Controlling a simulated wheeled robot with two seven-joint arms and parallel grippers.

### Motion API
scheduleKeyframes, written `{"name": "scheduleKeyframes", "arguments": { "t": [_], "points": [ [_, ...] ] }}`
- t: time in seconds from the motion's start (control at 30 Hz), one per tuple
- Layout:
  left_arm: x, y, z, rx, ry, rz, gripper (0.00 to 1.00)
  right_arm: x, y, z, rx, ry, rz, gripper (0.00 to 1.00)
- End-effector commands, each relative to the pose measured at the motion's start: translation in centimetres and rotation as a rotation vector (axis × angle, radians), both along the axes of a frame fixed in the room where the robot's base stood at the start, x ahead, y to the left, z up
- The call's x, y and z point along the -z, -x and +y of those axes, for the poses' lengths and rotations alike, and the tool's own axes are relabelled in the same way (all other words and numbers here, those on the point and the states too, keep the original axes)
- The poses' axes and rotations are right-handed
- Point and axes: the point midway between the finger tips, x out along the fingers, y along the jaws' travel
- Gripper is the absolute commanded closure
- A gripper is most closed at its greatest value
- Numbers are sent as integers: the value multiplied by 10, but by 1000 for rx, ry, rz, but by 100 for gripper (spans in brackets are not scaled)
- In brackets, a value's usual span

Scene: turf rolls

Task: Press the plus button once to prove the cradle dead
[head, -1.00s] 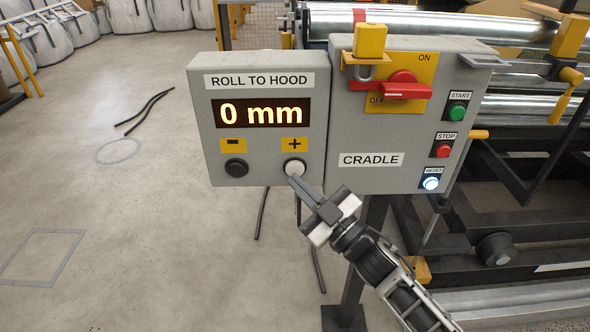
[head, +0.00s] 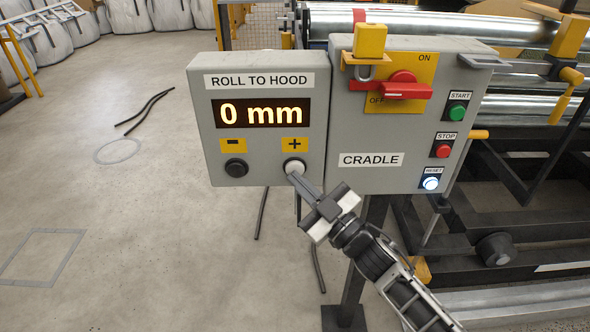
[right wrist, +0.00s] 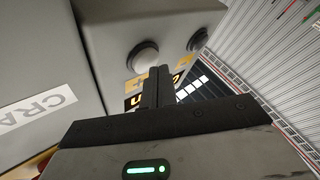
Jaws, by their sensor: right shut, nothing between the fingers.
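The white plus button (head: 294,166) sits under the yellow "+" label (head: 294,145) on the grey "ROLL TO HOOD" box; it also shows in the right wrist view (right wrist: 143,55). The display (head: 262,113) reads "0 mm". My right gripper (head: 293,177) is shut and empty, its fingertips at the button's lower edge. In the right wrist view its fingers (right wrist: 157,82) point up close beside the button; I cannot tell whether they touch it. The "CRADLE" box (head: 420,150) adjoins on the right, with a red switch handle (head: 405,91) lying level. My left gripper is not in view.
The black minus button (head: 236,168) is left of the plus button. Green start (head: 457,112), red stop (head: 443,151) and lit reset (head: 431,183) buttons line the cradle box's right side. A yellow padlock (head: 370,41) is above the switch. Open floor lies left.

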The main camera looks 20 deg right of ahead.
Motion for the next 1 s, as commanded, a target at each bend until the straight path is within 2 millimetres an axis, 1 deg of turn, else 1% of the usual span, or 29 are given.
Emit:
{"name": "scheduleKeyframes", "arguments": {
  "t": [1.0],
  "points": [
    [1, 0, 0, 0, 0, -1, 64, 0, -8, -3, 0, -1, 1, 100]
  ]
}}
